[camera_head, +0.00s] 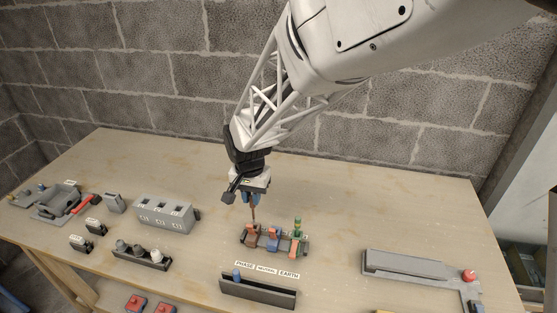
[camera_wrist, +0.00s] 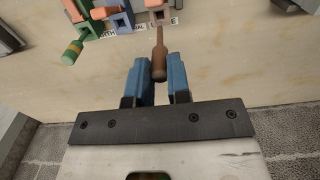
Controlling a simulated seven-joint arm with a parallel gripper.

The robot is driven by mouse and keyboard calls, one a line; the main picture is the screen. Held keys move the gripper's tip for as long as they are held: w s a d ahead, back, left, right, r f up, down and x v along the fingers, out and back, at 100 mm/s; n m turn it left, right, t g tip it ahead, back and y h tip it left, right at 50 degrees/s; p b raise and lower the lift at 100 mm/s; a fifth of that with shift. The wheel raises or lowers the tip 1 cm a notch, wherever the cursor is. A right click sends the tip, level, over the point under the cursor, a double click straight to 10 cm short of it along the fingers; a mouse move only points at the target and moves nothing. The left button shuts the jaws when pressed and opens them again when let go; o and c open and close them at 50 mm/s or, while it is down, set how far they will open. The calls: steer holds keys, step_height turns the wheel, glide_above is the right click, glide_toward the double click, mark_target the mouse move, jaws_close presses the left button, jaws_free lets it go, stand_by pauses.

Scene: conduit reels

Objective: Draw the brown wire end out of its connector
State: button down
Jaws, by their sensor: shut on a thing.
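My gripper (camera_head: 251,198) is above the left end of the connector row and points down. Its blue fingers (camera_wrist: 159,80) are shut on the brown wire end (camera_wrist: 158,62), one finger on each side. The wire end's thin tip points to the brown connector (camera_wrist: 157,8), cut off at the wrist view's top edge. In the head view the wire end (camera_head: 253,214) hangs upright between the fingers and the reddish-brown connector (camera_head: 251,235). I cannot tell whether its tip is still inside the connector or just clear of it.
In front is a dark rack (camera_head: 262,292) with labels and a blue piece. A grey block (camera_head: 165,214) stands left. The table behind the connectors is clear.

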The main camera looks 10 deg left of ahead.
steer(key=shift+r, duration=1.75)
steer(key=shift+s, duration=0.1)
